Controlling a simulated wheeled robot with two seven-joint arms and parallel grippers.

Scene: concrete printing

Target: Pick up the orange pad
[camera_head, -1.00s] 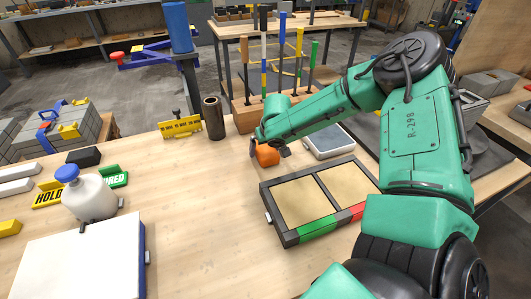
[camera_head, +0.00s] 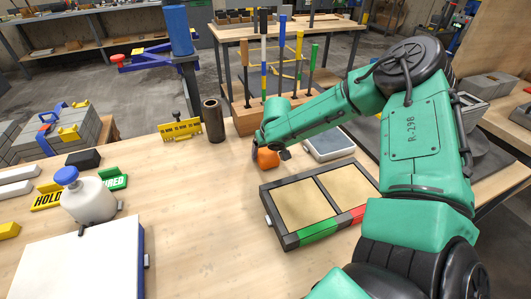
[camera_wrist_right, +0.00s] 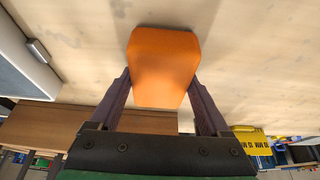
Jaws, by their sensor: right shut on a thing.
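The orange pad (camera_head: 266,158) is a small block at the far side of the wooden table, just behind the two-part tray. My right gripper (camera_head: 269,152) is at it, with my green arm reaching over from the right and hiding part of the pad. In the right wrist view the pad (camera_wrist_right: 163,66) sits between the two fingers of my right gripper (camera_wrist_right: 163,85), which are shut on its sides. I cannot tell whether the pad touches the tabletop. My left gripper is not in view.
A black-framed tray (camera_head: 292,241) with two tan panels lies in front of the pad. A grey-white pad-like box (camera_head: 329,144) is to its right. The table's middle left is clear.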

